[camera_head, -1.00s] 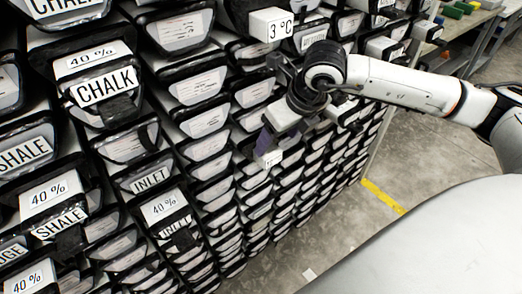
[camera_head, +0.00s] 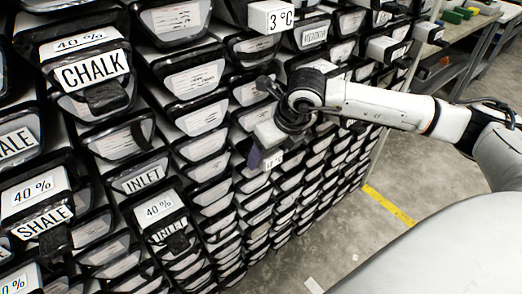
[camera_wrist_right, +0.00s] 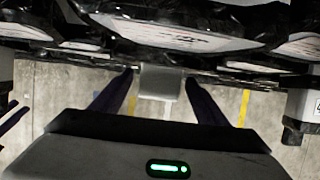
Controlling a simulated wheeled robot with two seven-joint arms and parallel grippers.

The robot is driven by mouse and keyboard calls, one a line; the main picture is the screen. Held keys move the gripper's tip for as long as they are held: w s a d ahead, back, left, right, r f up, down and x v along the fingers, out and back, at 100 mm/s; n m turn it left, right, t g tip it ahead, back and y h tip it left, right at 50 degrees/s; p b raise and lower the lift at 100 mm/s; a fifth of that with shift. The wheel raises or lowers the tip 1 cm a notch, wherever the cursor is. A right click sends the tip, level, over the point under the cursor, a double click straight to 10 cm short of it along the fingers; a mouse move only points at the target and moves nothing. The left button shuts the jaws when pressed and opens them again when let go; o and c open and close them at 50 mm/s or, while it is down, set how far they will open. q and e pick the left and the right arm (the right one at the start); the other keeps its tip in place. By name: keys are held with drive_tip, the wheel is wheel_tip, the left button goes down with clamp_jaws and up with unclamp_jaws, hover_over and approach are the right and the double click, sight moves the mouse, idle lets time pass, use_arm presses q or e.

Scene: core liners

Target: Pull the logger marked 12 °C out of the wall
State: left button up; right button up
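A small white logger (camera_head: 273,160) sticks out of the wall of liners just beyond my right gripper (camera_head: 262,156). Its label is partly hidden by the gripper and too small to read surely. In the right wrist view, a pale grey block (camera_wrist_right: 160,82) shows between the tips of my right gripper (camera_wrist_right: 159,80). The two dark purple fingers are apart, with a gap on each side of the block. My left gripper is not in view.
The wall is packed with black-rimmed liners, some with labels such as CHALK (camera_head: 92,72) and INLET (camera_head: 142,179). More white boxes (camera_head: 386,47) stick out at upper right. A bench (camera_head: 470,35) stands beyond. The floor (camera_head: 345,235) right of the wall is open, with a yellow line.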

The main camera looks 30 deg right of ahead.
drive_tip(key=c, duration=1.1)
drive_tip(key=shift+s+b, duration=0.1)
drive_tip(key=shift+b, duration=0.2)
drive_tip(key=shift+s+d+b, duration=0.15)
drive_tip(key=shift+s+b, duration=0.55)
drive_tip(key=shift+s, duration=1.15)
drive_tip(key=shift+s+d+b, duration=0.15)
drive_tip(key=shift+s+b, duration=0.55)
drive_tip(key=shift+s, duration=1.15)
drive_tip(key=shift+s+d+b, duration=0.15)
drive_tip(key=shift+s+b, duration=0.55)
drive_tip(key=shift+s, duration=1.15)
